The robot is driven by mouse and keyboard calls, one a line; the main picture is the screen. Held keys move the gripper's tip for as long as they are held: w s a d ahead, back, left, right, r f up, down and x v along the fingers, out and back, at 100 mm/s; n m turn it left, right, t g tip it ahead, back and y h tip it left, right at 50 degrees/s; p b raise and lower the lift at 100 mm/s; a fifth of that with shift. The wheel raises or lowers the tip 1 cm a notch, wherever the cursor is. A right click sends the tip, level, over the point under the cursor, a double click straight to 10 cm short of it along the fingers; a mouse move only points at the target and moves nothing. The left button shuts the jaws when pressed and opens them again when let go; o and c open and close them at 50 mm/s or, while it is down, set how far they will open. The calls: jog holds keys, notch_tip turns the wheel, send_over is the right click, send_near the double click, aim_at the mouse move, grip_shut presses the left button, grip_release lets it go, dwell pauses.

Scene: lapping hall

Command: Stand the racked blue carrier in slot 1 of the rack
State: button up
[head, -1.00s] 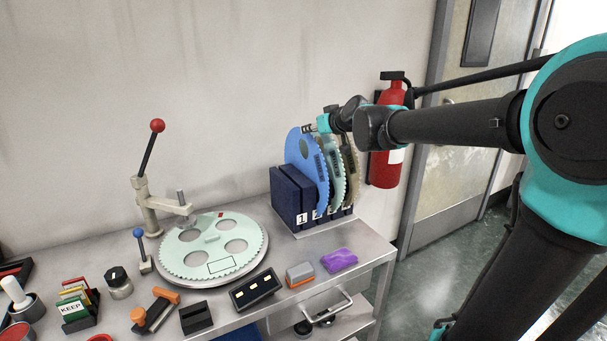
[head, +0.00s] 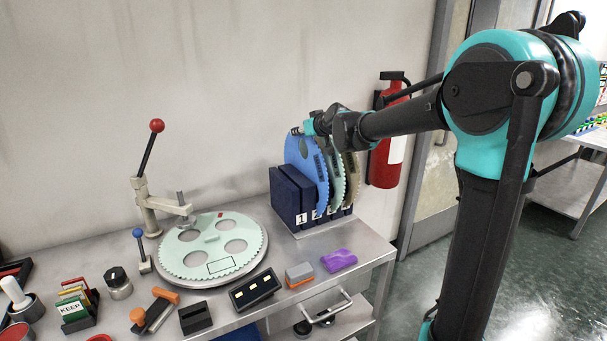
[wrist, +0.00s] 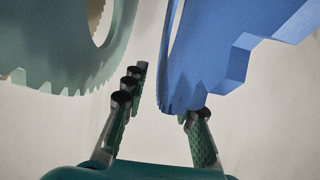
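The blue carrier (head: 299,153), a toothed disc, stands upright in the dark blue rack (head: 287,196), behind the block labelled 1; its lower edge comes down near the second label. In the wrist view the blue carrier (wrist: 205,50) shows large, its toothed edge between my fingers and close to the right one; whether they touch is unclear. My gripper (head: 297,131) is at the top of the blue carrier in the head view. In the wrist view my gripper (wrist: 165,100) is open, with a gap left of the carrier. The foot of the carrier is hidden.
A pale green carrier (head: 337,165) and a tan one (head: 351,166) stand behind the blue one; the green one (wrist: 60,70) is left of my fingers. A round plate with a green carrier (head: 213,243) and a lever press (head: 150,190) stand left. A red extinguisher (head: 384,170) hangs behind.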

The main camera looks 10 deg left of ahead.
grip_shut()
dwell(0.4)
dwell(0.4)
notch_tip(320, 180, up, 19)
jog(key=s+a+r, duration=0.3)
jog(key=a+r, duration=0.2)
jog(key=shift+s, duration=0.2)
dwell(0.6)
jog(key=shift+a, duration=0.1)
